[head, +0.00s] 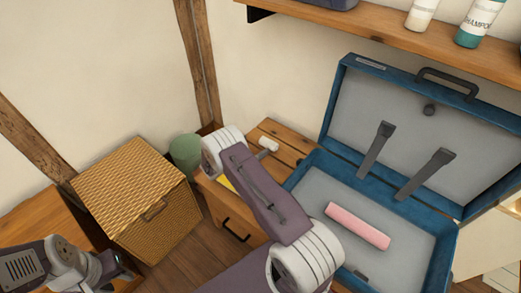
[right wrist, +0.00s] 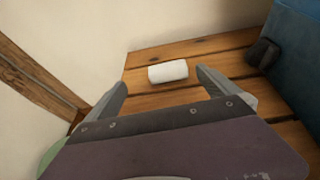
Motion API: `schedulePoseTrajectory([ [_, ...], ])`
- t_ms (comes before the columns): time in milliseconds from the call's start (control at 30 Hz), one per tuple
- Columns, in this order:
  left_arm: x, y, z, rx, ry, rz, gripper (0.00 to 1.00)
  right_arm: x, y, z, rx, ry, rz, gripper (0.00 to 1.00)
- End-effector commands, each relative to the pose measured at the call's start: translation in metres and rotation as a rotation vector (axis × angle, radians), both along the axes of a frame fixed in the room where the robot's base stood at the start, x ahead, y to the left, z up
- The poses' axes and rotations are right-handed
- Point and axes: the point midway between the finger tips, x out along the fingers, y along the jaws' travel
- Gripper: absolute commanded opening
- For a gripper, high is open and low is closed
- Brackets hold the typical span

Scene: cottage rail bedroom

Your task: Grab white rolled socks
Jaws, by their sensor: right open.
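The white rolled socks (head: 268,144) lie on a wooden slatted top (head: 285,142) beside the blue suitcase. They show as a small white roll (right wrist: 168,71) in the right wrist view. My right gripper (right wrist: 160,86) is open, with one finger on each side of the view. The socks appear just beyond and between the fingertips, with no visible grip on them. In the head view my right arm hides the right gripper's fingers. My left gripper (head: 112,266) is at the lower left, apart from the socks; its fingers are not clear.
The open blue suitcase (head: 436,245) holds a pink roll (head: 358,225) and stands close to the right of the socks. A wicker basket (head: 135,195) and a green bin (head: 185,152) stand left. A shelf (head: 390,35) with bottles hangs above; the wall is behind.

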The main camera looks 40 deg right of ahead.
Motion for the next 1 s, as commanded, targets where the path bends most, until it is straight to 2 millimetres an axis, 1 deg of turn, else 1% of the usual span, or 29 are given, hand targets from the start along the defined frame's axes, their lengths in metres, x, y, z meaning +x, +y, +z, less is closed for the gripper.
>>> schedulePoseTrajectory([
  [33,0.0,0.0,-0.01,0.0,0.0,0.0,0.36,-0.004,0.0,-0.018,-0.001,0.015,-0.001,1.0],
  [67,0.0,0.0,-0.011,0.0,0.0,0.0,0.36,-0.005,0.0,-0.02,-0.001,0.017,-0.001,1.0],
  [267,0.0,0.0,-0.011,0.0,-0.001,0.0,0.36,-0.004,-0.003,-0.019,0.001,0.015,-0.003,1.0],
  [500,0.0,0.0,-0.023,0.0,-0.001,0.0,0.36,0.005,-0.033,-0.033,0.002,0.013,-0.005,1.0],
  [600,0.0,0.0,-0.023,0.0,0.0,0.0,0.36,0.007,-0.036,-0.032,0.001,0.015,-0.003,1.0],
  [667,0.0,0.0,-0.027,0.0,-0.001,0.0,0.36,0.008,-0.043,-0.036,0.001,0.015,-0.004,1.0],
  [833,0.0,0.0,-0.04,0.0,0.0,0.0,0.36,0.016,-0.071,-0.047,0.002,0.013,-0.005,1.0],
  [900,0.0,0.0,-0.042,0.0,0.0,0.0,0.36,0.018,-0.078,-0.05,0.002,0.015,-0.004,1.0],
  [1000,0.0,0.0,-0.042,0.0,0.0,0.0,0.36,0.02,-0.082,-0.049,0.003,0.014,-0.004,1.0],
])
